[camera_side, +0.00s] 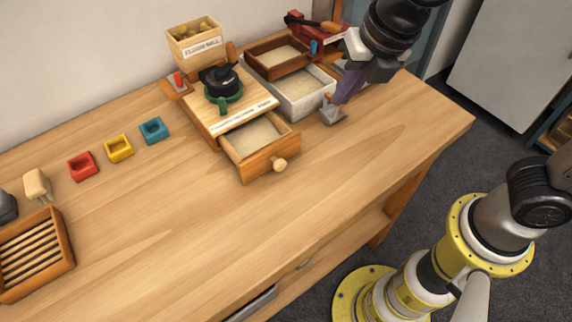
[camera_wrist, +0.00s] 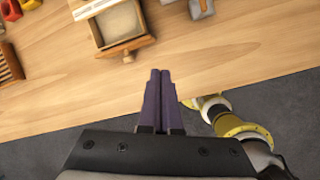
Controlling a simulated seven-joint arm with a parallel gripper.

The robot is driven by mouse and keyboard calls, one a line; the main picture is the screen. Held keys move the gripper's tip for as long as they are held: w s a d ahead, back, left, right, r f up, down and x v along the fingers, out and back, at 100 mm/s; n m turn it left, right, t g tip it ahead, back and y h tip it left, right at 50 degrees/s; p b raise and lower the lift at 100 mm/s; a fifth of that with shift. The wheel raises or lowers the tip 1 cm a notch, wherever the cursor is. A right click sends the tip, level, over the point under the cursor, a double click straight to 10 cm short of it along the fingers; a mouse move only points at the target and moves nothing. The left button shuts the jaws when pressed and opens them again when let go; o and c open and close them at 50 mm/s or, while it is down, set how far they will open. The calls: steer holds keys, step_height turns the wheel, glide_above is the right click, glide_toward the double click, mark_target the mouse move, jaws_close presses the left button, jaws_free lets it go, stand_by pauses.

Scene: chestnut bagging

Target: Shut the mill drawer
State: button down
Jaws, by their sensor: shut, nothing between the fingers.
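The wooden mill (camera_side: 214,119) stands toward the back of the table, with a black and green grinder on top. Its drawer (camera_side: 258,167) is pulled out toward the front and holds a pale meal. The drawer's round knob (camera_side: 279,165) is on its front face; the drawer front (camera_wrist: 122,50) and knob (camera_wrist: 128,59) also show in the wrist view. My gripper (camera_side: 341,97) is shut and empty, in the air to the right of the drawer and apart from it. Its purple fingers (camera_wrist: 160,73) lie together in the wrist view.
A white box (camera_side: 305,95) and a brown tray (camera_side: 270,58) sit right of and behind the mill. A small grey metal piece (camera_side: 333,116) is on the table below my gripper. The table in front of the drawer is clear. A slatted wooden tray (camera_side: 35,255) is at left.

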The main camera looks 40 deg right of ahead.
steer(key=s+a+f+n+g, duration=0.1)
steer(key=s+a+f+n, duration=0.25)
steer(key=a+f, duration=0.45)
steer(key=shift+n, duration=0.25)
steer(key=x, duration=0.2)
steer(key=a+x, duration=0.1)
steer(key=x, duration=0.5)
steer(key=shift+w+a, duration=0.1)
steer(key=shift+a, duration=0.2)
steer(key=w, duration=0.3)
steer(key=shift+w+d, duration=0.1)
steer(key=shift+w, duration=0.45)
glide_above(252, 144)
steer(key=s, duration=0.1)
steer(key=shift+s, duration=0.15)
steer(key=shift+r, duration=0.1)
